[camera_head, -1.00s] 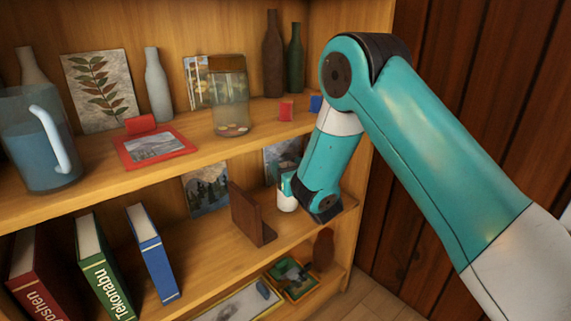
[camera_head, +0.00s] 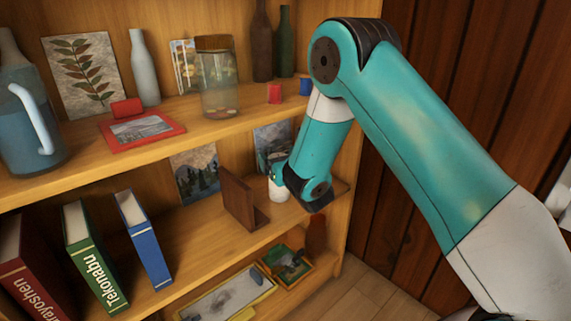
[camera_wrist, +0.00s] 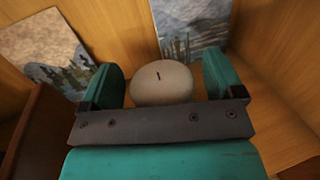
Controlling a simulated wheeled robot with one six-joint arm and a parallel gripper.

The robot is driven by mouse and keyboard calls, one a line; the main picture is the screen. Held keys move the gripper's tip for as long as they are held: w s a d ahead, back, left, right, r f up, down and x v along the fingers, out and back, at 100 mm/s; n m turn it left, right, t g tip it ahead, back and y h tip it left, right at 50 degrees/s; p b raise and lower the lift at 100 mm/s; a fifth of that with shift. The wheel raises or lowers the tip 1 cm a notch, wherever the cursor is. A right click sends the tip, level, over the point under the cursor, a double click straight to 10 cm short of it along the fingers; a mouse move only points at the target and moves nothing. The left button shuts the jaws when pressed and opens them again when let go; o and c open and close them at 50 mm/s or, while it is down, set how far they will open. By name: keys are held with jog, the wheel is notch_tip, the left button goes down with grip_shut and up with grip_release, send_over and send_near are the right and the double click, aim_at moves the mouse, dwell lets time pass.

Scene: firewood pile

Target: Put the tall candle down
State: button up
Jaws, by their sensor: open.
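The tall candle (camera_head: 278,190) is white and stands upright on the middle shelf, partly hidden by my arm in the head view. In the wrist view the candle (camera_wrist: 163,82) shows its rounded top and dark wick from above. My gripper (camera_wrist: 165,85) is open, with one teal finger on each side of the candle. A gap shows at the right finger; the left finger is very close to the candle, and I cannot tell whether it touches. In the head view my gripper (camera_head: 276,168) is small and mostly hidden by its own wrist.
A brown bookend (camera_head: 239,203) stands left of the candle on the middle shelf (camera_head: 200,235). Pictures lean behind, including a mountain picture (camera_head: 195,175). A blue book (camera_head: 144,240) is further left. The upper shelf holds a glass jar (camera_head: 217,80) and bottles.

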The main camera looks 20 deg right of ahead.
jog(key=shift+s+f+b, duration=0.15)
jog(key=shift+s+b, duration=0.15)
jog(key=shift+b, duration=0.3)
jog(key=s+d+f+m+g+h+b, duration=0.2)
jog(key=s+m+g+h+b, duration=0.15)
jog(key=s+m+b, duration=0.95)
jog(key=s+a+m+g+y, duration=0.2)
jog(key=s+a+m+g, duration=0.2)
jog(key=s, duration=0.4)
jog(key=s+a+m+g+y+p, duration=0.1)
jog(key=s+a+m+g+y, duration=0.1)
jog(key=s+a+m+g, duration=0.2)
jog(key=s+a+m+g+y, duration=0.2)
jog(key=s+a+m+g, duration=0.3)
jog(key=s, duration=0.9)
jog(key=m+g, duration=0.1)
jog(key=m, duration=0.2)
jog(key=shift+r+m+y, duration=0.15)
jog(key=shift+m+y, duration=0.15)
jog(key=shift+y, duration=0.05)
jog(key=shift+r+g+p, duration=0.1)
jog(key=shift+g+p, duration=0.15)
jog(key=shift+p, duration=0.05)
